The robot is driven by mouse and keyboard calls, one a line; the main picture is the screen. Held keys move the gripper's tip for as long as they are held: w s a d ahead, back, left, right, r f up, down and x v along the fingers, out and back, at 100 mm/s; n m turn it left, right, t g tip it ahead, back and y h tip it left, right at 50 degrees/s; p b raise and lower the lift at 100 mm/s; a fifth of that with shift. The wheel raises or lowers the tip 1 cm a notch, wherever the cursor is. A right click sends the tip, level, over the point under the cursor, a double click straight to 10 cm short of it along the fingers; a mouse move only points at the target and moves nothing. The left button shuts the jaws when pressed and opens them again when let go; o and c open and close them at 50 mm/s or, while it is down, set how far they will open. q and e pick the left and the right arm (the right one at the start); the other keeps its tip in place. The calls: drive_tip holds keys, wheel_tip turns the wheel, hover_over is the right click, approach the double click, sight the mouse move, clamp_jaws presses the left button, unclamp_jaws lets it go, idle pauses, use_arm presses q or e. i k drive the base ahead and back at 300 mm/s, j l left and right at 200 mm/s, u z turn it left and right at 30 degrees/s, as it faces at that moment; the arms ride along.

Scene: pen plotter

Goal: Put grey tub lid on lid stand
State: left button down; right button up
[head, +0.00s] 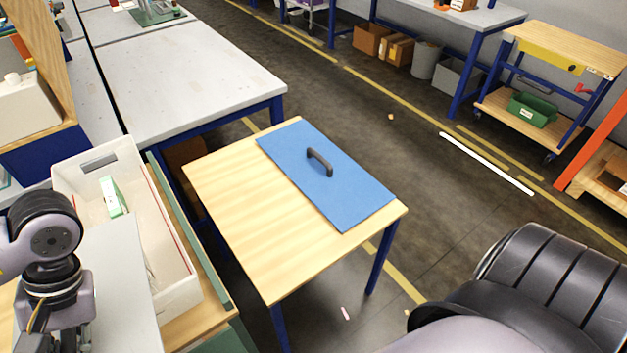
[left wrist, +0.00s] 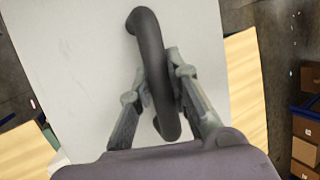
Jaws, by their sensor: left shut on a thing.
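The grey tub lid (left wrist: 85,75) is a flat light-grey panel with a dark bar handle (left wrist: 149,50). My left gripper (left wrist: 158,78) is shut on that handle, one finger on each side. In the head view the lid (head: 122,285) lies at the lower left, partly in front of the open tub (head: 178,300), with its lower end cut off. My left arm hides part of it, and the fingers do not show there. A small wooden table (head: 228,210) stands in the middle; I cannot tell whether it is the lid stand. My right gripper is not in view.
A blue lid (head: 350,196) with a dark handle lies along the right side of the wooden table, whose left part is bare. The tub holds a green and white box (head: 112,197). A grey workbench (head: 180,70) stands behind. The floor to the right is mostly clear.

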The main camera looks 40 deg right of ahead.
sight(256, 210)
drive_tip(key=i+l, duration=0.1)
drive_tip(key=l, duration=0.85)
drive_tip(key=i+l, duration=0.15)
drive_tip(key=l, duration=0.35)
drive_tip(key=i+l+z, duration=0.1)
drive_tip(key=l, duration=0.4)
drive_tip(key=i+l, duration=0.35)
